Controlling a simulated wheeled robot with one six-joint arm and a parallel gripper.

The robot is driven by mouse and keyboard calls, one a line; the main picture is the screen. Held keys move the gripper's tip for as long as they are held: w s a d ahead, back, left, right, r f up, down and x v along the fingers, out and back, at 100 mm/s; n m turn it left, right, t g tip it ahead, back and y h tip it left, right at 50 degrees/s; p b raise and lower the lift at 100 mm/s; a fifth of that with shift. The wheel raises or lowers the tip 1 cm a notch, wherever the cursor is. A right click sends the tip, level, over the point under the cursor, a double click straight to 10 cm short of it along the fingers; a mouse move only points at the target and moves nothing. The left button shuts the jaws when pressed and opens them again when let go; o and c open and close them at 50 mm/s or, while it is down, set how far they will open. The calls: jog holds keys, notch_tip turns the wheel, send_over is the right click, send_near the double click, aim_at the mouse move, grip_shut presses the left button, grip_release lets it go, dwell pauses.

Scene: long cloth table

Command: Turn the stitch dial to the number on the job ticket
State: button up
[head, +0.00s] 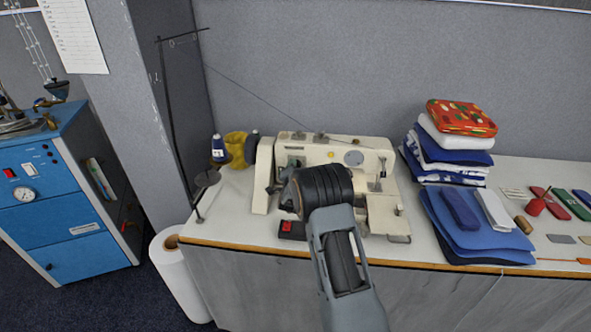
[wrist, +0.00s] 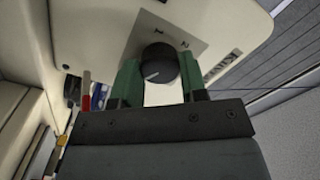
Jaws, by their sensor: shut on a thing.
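The stitch dial (wrist: 158,62) is a round black knob with a white pointer line. It sits on a grey plate (wrist: 193,43) on the cream sewing machine (head: 335,151). In the wrist view the pointer line lies toward the lower left of the knob. Marks show on the plate above the knob, too small to read surely. My gripper (wrist: 159,70) has its green fingers on either side of the knob and is shut on it. In the head view my arm hides the gripper and the dial. I cannot make out a job ticket for sure.
Thread cones (head: 219,149) and a thin thread stand (head: 163,90) are left of the machine. A black box with a red button (head: 291,229) lies near the front edge. Folded blue cloth (head: 480,236) lies to the right. A paper sheet (head: 75,35) hangs on the wall.

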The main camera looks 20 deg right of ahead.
jog(key=n+b, duration=0.2)
jog(key=n, duration=2.1)
jog(key=shift+a+r+b, duration=0.1)
jog(key=shift+b, duration=0.3)
jog(key=shift+n, duration=0.3)
jog(key=o, duration=0.9)
